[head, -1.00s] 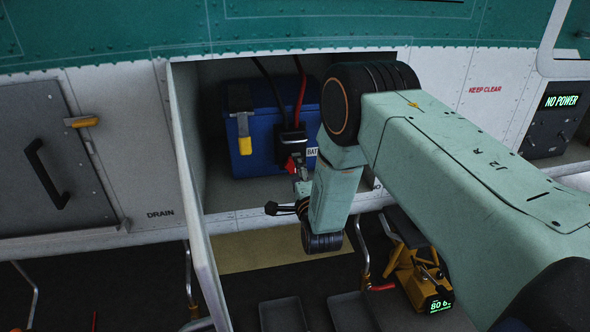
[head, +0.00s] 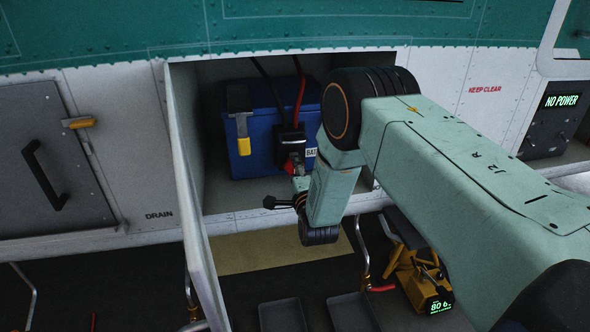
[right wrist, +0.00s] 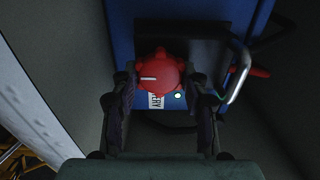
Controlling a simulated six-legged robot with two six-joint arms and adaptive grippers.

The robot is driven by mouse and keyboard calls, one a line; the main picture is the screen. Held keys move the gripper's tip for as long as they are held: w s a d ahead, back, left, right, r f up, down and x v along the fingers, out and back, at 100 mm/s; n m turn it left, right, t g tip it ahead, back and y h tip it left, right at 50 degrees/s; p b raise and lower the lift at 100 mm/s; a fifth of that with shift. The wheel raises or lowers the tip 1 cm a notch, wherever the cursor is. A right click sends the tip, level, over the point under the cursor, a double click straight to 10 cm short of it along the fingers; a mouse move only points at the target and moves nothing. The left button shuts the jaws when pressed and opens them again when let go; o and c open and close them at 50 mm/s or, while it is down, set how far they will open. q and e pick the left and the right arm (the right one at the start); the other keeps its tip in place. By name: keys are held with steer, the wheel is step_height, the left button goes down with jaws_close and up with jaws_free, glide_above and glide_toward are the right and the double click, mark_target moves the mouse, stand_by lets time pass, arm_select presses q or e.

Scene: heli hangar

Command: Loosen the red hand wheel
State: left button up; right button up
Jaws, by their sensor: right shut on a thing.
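The red hand wheel (right wrist: 160,74) is on the front of the blue battery (right wrist: 252,12) in the open bay. Its white mark points left in the right wrist view. My right gripper (right wrist: 162,82) has one finger on each side of the wheel and is shut on it. In the head view the wheel (head: 291,166) is small and partly hidden by my right gripper (head: 297,178), which reaches into the bay from below right. The blue battery (head: 262,118) is partly covered by my arm. My left gripper is not in view.
A black connector block (head: 290,134) with red and black cables sits on the battery front, and a metal handle (right wrist: 240,72) is close right of my fingers. The open bay door (head: 196,190) stands left of my gripper. A yellow jack (head: 408,270) stands below right.

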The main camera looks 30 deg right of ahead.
steer(key=c, duration=0.3)
